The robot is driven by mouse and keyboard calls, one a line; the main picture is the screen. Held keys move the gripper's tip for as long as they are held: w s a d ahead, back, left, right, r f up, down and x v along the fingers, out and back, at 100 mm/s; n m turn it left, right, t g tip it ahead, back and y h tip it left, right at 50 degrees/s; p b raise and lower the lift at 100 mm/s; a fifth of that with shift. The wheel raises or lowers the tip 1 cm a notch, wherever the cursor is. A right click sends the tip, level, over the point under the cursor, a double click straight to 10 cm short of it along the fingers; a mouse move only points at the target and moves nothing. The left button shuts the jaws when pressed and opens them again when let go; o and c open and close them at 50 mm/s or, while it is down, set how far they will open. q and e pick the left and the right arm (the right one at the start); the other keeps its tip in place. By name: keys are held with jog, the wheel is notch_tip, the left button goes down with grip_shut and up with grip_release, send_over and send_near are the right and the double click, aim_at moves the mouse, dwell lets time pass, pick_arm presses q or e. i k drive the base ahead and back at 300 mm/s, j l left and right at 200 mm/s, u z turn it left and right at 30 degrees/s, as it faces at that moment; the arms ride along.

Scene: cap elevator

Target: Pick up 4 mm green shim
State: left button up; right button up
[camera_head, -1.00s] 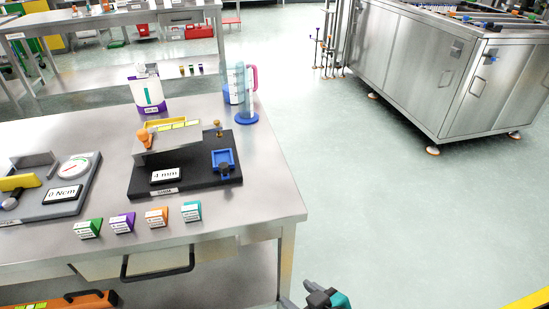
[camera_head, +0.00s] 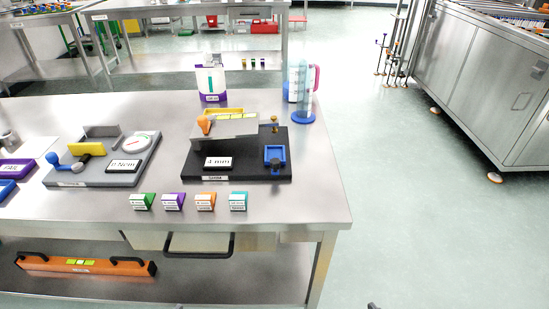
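The green shim (camera_head: 142,201) is a small wedge-shaped block with a white label on its front, too small to read for sure. It stands near the front edge of the steel table (camera_head: 320,195), leftmost in a row of similar blocks. A small dark tip (camera_head: 372,306) at the bottom edge, right of the table, may be part of my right gripper; its fingers are hidden. My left gripper is not in view. Nothing touches the green shim.
Purple (camera_head: 173,202), orange (camera_head: 205,202) and teal (camera_head: 238,202) blocks stand close to its right. Behind them is a black fixture (camera_head: 200,169) reading "4 mm"; a grey gauge board (camera_head: 95,178) is at left. An orange level (camera_head: 85,265) lies on the shelf below.

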aim_at(143, 201)
jog(key=j+u, duration=0.15)
jog(key=j, duration=0.25)
jog(key=i+j+u, duration=0.15)
jog(key=j, duration=0.2)
jog(key=j+u, duration=0.1)
jog(key=j, duration=0.3)
jog(key=i+j+u, duration=0.15)
jog(key=j, duration=0.2)
